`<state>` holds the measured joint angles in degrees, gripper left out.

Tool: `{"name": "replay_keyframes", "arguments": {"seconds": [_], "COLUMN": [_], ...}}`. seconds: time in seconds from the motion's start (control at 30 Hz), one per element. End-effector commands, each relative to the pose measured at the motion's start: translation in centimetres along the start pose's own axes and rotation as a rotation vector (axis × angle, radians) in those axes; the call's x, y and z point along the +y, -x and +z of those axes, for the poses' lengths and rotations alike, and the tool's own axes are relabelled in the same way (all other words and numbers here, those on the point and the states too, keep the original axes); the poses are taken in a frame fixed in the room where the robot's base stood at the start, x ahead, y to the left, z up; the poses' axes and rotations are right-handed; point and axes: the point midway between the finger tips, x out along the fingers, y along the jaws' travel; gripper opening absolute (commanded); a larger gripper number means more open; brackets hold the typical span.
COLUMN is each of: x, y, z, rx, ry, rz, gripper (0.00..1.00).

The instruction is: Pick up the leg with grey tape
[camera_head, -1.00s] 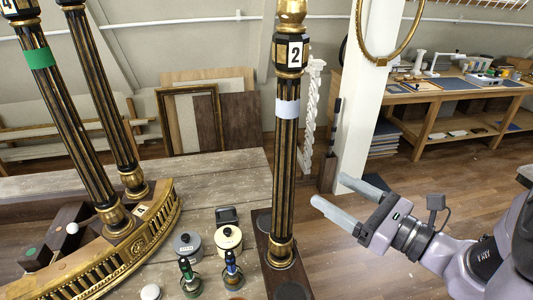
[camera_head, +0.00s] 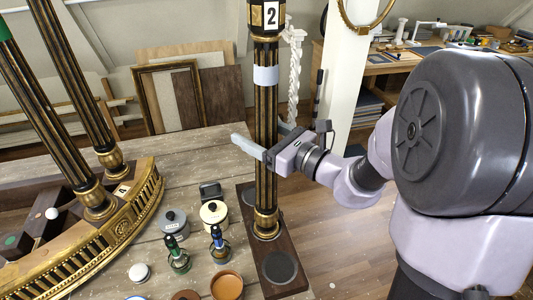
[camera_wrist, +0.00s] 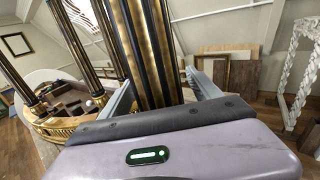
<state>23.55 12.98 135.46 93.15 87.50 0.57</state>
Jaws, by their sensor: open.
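The leg with grey tape (camera_head: 265,110) is a dark fluted column with gilt edges, a "2" label and a pale grey band. It stands upright on a dark wooden base (camera_head: 245,200). My gripper (camera_head: 258,133) is open around its shaft, below the tape. One finger passes in front of the leg and the other is mostly hidden behind it. In the wrist view the leg (camera_wrist: 152,50) rises between the two fingers, close to the palm. I cannot tell whether either finger touches it.
Two similar legs stand in a curved gilt console piece (camera_head: 120,225) at left. A grey pot (camera_head: 174,226), a cream pot (camera_head: 214,214) and small green and blue-topped items stand on the worn table (camera_head: 190,160) beside the base. A white post (camera_head: 345,75) rises behind.

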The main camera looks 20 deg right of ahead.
Motion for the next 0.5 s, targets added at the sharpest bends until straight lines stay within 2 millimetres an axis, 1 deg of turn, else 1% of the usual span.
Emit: {"name": "replay_keyframes", "arguments": {"seconds": [0.03, 0.17, 0.2, 0.27, 0.3, 0.37, 0.4, 0.5], "x": [0.00, 0.01, 0.01, 0.01, 0.01, 0.01, -0.02, -0.02], "y": [0.01, 0.03, 0.03, 0.04, 0.04, 0.04, 0.03, 0.04], "z": [0.00, 0.00, 0.00, 0.00, -0.01, -0.01, 0.10, 0.10], "rx": [0.000, 0.000, 0.000, 0.000, 0.000, 0.000, -0.002, -0.002], "ry": [0.000, 0.000, 0.000, 0.000, 0.000, 0.000, 0.001, 0.001], "rz": [0.000, 0.000, 0.000, 0.000, 0.000, 0.000, 0.000, 0.000], "gripper": [0.67, 0.41, 0.33, 0.21, 0.14, 0.02, 0.00, 0.00]}}
